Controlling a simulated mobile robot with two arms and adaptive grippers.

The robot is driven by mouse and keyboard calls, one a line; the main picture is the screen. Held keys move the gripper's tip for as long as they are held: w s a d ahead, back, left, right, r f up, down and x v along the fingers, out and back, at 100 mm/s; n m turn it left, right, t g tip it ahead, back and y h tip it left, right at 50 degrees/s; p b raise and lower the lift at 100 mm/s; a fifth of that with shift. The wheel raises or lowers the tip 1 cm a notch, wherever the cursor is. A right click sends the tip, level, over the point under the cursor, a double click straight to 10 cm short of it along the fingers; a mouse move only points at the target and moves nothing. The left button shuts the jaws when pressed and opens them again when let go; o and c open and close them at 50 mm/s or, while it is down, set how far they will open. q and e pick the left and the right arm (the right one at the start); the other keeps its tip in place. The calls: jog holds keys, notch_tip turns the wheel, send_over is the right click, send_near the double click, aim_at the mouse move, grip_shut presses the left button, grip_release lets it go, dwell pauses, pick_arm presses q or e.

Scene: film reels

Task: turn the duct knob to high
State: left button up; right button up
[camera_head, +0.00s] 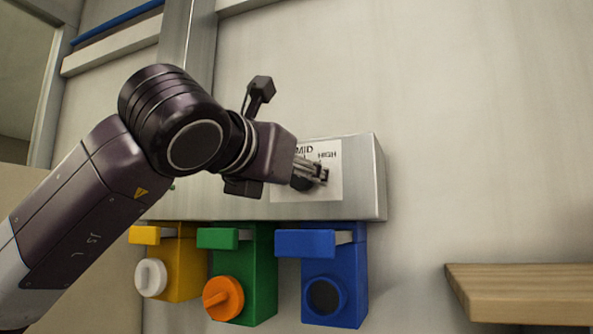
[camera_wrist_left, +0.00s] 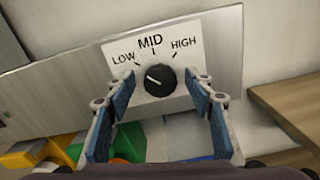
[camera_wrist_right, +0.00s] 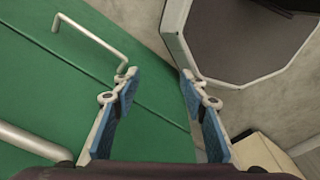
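The black duct knob (camera_wrist_left: 160,81) sits on a white label plate (camera_wrist_left: 184,36) marked LOW, MID and HIGH, fixed to a grey metal duct box (camera_head: 365,180). Its pale pointer line aims left and slightly up, toward the LOW side. My left gripper (camera_head: 318,173) is at the knob in the head view and hides most of it. In the left wrist view its fingers (camera_wrist_left: 160,77) are open, one on each side of the knob, with gaps visible. My right gripper (camera_wrist_right: 158,74) is open and empty, seen only in the right wrist view.
Below the duct box hang a yellow unit (camera_head: 188,265), a green unit (camera_head: 258,280) with an orange knob, and a blue unit (camera_head: 350,285). A wooden shelf (camera_head: 520,290) juts out at lower right. The right wrist view shows a green panel (camera_wrist_right: 60,90) with a metal handle (camera_wrist_right: 95,35).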

pick_arm(q)
jog(key=c, duration=1.1)
pick_arm(e)
jog(key=shift+s+d, duration=0.3)
jog(key=shift+s, duration=0.5)
jog(key=shift+f, duration=0.15)
pick_arm(q)
jog(key=m+b, duration=0.1)
jog(key=m, duration=0.2)
jog(key=shift+f+m, duration=0.1)
jog(key=shift+m, duration=0.2)
jog(key=m+b, duration=0.1)
jog(key=m, duration=0.3)
jog(key=shift+d+m, duration=0.1)
jog(key=shift+m, duration=0.2)
jog(key=m, duration=0.9)
jog(key=shift+f, duration=0.1)
jog(key=shift+m, duration=0.3)
pick_arm(e)
jog(key=shift+w+a+f, duration=0.15)
jog(key=shift+w+f, duration=0.05)
jog(key=shift+f, duration=0.55)
